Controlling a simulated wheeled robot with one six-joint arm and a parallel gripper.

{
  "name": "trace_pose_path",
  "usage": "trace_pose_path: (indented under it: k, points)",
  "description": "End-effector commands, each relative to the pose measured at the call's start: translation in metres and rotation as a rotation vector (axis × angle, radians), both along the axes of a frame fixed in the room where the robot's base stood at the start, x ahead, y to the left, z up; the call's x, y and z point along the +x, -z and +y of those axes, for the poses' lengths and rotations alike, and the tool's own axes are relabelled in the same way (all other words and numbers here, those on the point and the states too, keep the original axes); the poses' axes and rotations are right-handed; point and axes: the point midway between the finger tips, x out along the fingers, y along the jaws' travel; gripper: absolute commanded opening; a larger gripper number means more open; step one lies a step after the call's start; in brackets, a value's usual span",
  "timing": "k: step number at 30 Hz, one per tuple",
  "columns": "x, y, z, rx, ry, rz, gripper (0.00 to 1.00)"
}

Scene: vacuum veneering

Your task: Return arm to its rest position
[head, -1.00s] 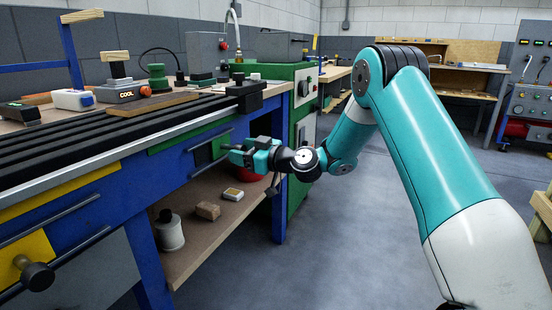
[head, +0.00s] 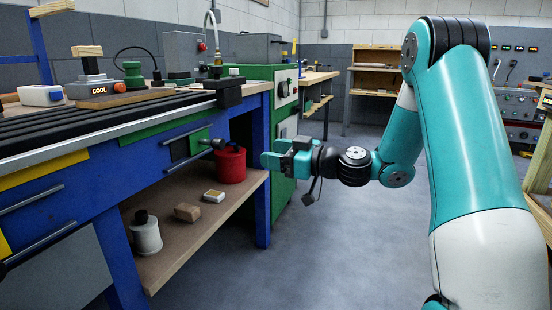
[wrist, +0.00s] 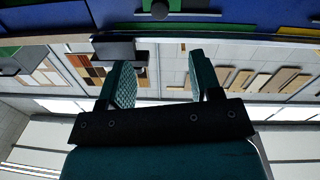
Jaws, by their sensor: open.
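My gripper (head: 272,160) is at the end of my teal arm, in front of the blue and green bench, apart from it, in the head view. In the wrist view my gripper (wrist: 160,80) shows two teal fingers spread apart with nothing between them. The wrist view looks upside down toward the bench edge and wall shelving. My arm is bent, with its elbow high at the right of the head view.
The blue bench (head: 75,205) stands left of my gripper, with a dark knob (head: 217,143) on its front. Its lower shelf (head: 180,240) holds a red pot (head: 231,165), a white spool (head: 146,236) and small blocks. Grey floor (head: 330,250) is clear below my gripper.

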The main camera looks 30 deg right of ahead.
Motion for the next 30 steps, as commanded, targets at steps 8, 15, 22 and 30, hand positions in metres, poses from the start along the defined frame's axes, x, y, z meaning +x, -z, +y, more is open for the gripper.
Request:
trace_pose_path:
  k: [8, 15, 22, 30]
  points:
    - [0.000, 0.000, 0.000, 0.000, 0.000, 0.000, 0.58]
    - [-0.004, -0.002, 0.022, -0.007, -0.059, 0.039, 0.58]
    - [-0.073, 0.005, 0.155, -0.114, -0.398, 0.423, 0.58]
    - [-0.208, 0.029, 0.215, -0.352, -0.420, 1.018, 0.58]
